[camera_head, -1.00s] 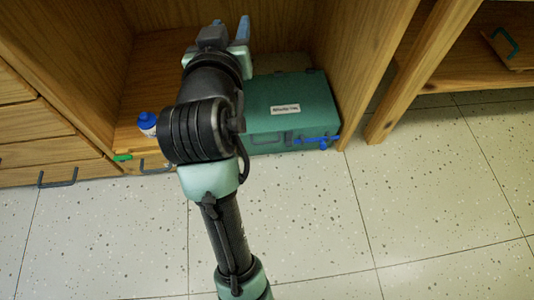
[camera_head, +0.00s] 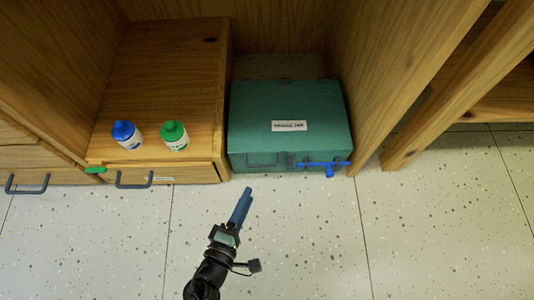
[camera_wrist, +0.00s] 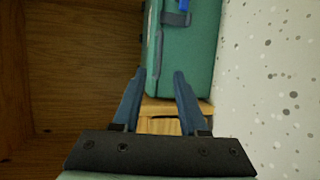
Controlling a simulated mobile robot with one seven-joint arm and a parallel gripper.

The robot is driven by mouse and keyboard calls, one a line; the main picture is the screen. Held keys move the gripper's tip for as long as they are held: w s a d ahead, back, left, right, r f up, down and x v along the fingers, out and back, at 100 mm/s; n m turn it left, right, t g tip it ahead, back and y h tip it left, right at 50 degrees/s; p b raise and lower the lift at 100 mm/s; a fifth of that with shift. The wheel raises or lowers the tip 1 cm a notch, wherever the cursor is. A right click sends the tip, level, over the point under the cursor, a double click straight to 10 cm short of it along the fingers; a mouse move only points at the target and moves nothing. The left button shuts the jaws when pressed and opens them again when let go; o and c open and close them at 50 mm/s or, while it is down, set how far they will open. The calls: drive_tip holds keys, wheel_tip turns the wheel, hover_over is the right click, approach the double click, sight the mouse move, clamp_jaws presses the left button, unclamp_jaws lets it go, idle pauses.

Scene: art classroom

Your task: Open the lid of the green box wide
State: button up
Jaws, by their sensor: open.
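The green box (camera_head: 290,105) sits in the open bay of the wooden cabinet, its lid shut. A white label (camera_head: 289,126) is on the lid's top. The front has a dark handle (camera_head: 262,160) at left and a blue latch-like piece (camera_head: 325,164) at right. My gripper (camera_head: 247,191) is in front of the box, over the floor and apart from its front in the head view. In the wrist view my gripper (camera_wrist: 158,73) is open and empty, with the box (camera_wrist: 190,55) beyond its fingertips. Part of the box is cut off there.
A wooden drawer unit (camera_head: 175,75) stands left of the box, carrying a blue-capped bottle (camera_head: 127,136) and a green-capped bottle (camera_head: 174,136). A cabinet wall (camera_head: 375,70) rises close on the right. The speckled floor (camera_head: 300,240) in front is clear.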

sight(263, 165)
drive_tip(key=shift+b+x, duration=2.85)
drive_tip(key=shift+x, duration=3.1)
clamp_jaws()
